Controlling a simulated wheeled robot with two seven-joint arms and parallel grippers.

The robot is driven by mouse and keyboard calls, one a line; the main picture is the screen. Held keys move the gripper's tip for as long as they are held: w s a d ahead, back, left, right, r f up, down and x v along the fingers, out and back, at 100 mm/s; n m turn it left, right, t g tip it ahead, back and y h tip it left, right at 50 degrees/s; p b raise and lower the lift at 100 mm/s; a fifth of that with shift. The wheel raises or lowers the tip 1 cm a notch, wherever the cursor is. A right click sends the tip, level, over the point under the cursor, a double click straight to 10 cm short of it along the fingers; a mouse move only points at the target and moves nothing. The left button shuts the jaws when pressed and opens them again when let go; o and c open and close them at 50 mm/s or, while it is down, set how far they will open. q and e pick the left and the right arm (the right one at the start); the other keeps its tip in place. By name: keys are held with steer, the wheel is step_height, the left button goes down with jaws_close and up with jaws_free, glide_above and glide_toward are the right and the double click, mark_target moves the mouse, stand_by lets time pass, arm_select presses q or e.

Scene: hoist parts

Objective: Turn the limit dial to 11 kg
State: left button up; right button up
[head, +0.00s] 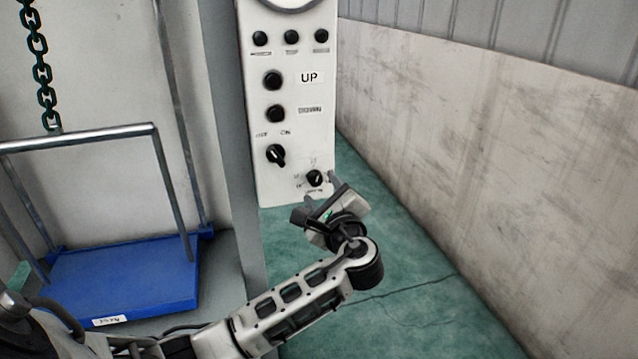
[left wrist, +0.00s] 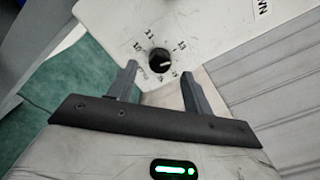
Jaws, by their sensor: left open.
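The limit dial (head: 314,178) is a small black knob low on the white control panel (head: 264,183). In the left wrist view the dial (left wrist: 159,60) has printed numbers around it; 10, 11 and 13 are legible, others are blurred. A pale mark on the knob seems to point to the right in that view, away from the 11; the exact value cannot be read. My left gripper (head: 320,188) is open in front of the dial. In the left wrist view the fingers of the gripper (left wrist: 159,70) stand apart on either side of the knob, with nothing visibly held.
Above the dial are a black rotary switch (head: 276,155), an UP button (head: 273,80), another button (head: 276,113) and three small knobs. A blue platform cart (head: 125,280) and a hanging chain (head: 40,65) are at left. A wall (head: 490,160) bounds the right.

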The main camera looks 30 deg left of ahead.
mark_target(315, 179)
arm_select(q)
steer(key=shift+x, duration=1.15)
steer(key=shift+w+a, duration=0.2)
steer(key=c, duration=1)
